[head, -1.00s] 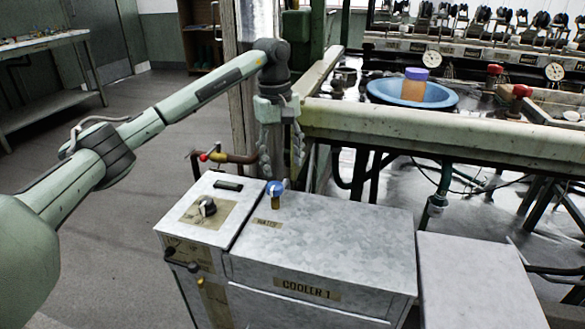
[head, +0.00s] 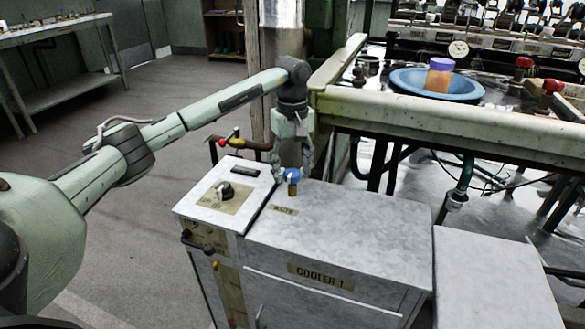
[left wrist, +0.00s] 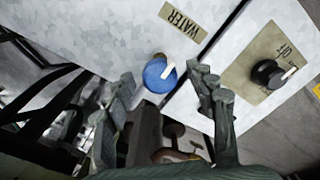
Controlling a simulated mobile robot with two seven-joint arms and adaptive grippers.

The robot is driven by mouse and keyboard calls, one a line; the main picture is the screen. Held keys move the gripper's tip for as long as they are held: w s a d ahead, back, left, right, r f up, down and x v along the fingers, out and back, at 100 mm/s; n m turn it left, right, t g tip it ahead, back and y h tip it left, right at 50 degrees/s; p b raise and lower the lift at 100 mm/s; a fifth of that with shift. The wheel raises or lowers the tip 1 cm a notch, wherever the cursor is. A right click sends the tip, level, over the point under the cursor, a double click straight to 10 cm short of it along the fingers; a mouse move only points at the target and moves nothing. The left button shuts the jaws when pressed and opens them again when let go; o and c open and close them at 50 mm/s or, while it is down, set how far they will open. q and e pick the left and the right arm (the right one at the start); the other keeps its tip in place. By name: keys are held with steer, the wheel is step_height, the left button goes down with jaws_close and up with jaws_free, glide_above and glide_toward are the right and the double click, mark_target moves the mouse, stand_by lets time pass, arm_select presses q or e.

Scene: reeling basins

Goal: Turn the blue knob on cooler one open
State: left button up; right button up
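The cooler one cabinet (head: 340,235) is a grey metal box with a "COOLER 1" label on its front. The blue knob (head: 292,174) stands on a brass stem at its back left, behind the water label. My left gripper (head: 293,172) points down at the knob from above and behind. In the left wrist view the blue knob (left wrist: 159,75), with a white pointer mark, lies between and just beyond the fingertips of the left gripper (left wrist: 160,82). The fingers are spread apart, with gaps to the knob. My right gripper is not in view.
A black dial (head: 225,190) sits on the panel left of the knob. A pipe with a red-handled valve (head: 229,137) runs behind it. A long pale beam (head: 440,120) crosses behind the cooler. A blue basin (head: 410,82) stands beyond. A lower grey box (head: 490,275) is at right.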

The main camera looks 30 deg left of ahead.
arm_select(q)
steer(key=c, duration=1.1)
steer(key=shift+o, duration=0.2)
